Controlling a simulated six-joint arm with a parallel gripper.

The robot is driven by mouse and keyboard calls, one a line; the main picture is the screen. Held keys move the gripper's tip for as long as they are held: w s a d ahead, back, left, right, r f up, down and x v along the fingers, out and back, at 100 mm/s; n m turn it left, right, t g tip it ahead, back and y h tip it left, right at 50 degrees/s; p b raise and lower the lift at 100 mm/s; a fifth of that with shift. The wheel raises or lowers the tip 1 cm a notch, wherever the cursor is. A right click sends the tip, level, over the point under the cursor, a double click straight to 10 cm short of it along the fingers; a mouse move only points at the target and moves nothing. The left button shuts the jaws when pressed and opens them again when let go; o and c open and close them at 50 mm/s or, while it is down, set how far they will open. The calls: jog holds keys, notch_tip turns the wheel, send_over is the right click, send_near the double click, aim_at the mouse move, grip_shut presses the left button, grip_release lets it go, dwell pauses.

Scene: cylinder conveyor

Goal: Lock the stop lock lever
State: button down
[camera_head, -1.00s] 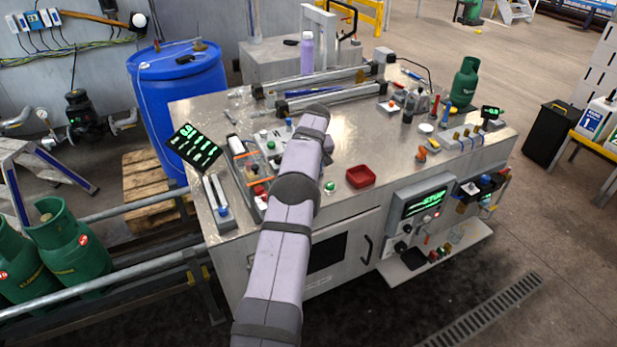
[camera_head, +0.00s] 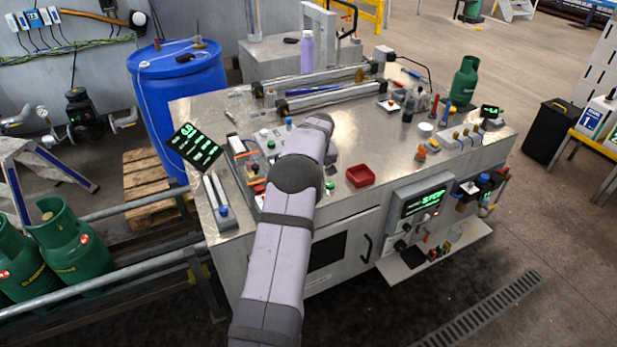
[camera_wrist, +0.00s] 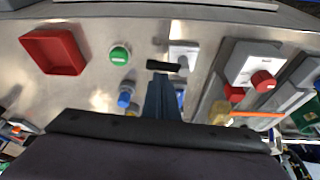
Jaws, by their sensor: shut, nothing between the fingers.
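A black lever (camera_wrist: 166,67) lies crosswise near a small light-grey plate (camera_wrist: 183,55) on the metal bench in the wrist view. I cannot tell for certain whether it is the stop lock lever, or whether it is locked. My gripper (camera_wrist: 163,82) is shut and empty, with its dark blue fingertips close beside the black lever; contact cannot be told. In the head view my arm hides the gripper and most of this spot.
A green button (camera_wrist: 120,53), a blue-capped part (camera_wrist: 125,97) and a red tray (camera_wrist: 54,51) lie to the left in the wrist view. A device with a red knob (camera_wrist: 263,81) stands to the right. A panel screen (camera_head: 422,202) on the bench front reads STOP.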

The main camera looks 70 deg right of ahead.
jog(key=shift+s+a+m+b, duration=0.2)
jog(key=shift+m+b, duration=0.2)
jog(key=shift+m, duration=0.4)
dwell(0.4)
jog(key=shift+s+a+m+g+b, duration=0.1)
jog(key=shift+m+g+b, duration=0.25)
jog(key=shift+m, duration=0.35)
jog(key=m, duration=0.1)
jog(key=a+m+g+b, duration=0.1)
jog(key=m, duration=0.2)
jog(key=shift+s+a+f+g+h, duration=0.1)
jog(key=shift+s+a+g+h, duration=0.05)
jog(key=shift+s+g+h, duration=0.25)
jog(key=m+b, duration=0.1)
jog(key=m, duration=0.1)
jog(key=a+m+g+b, duration=0.1)
jog(key=m, duration=0.2)
jog(key=shift+a, duration=0.15)
jog(key=m, duration=0.1)
jog(key=a+m+g+y+b, duration=0.1)
jog(key=m, duration=0.1)
jog(key=shift+m+g, duration=0.25)
jog(key=shift+m, duration=0.05)
jog(key=shift+w+a, duration=0.1)
jog(key=shift+a, duration=0.2)
jog(key=shift+r, duration=0.2)
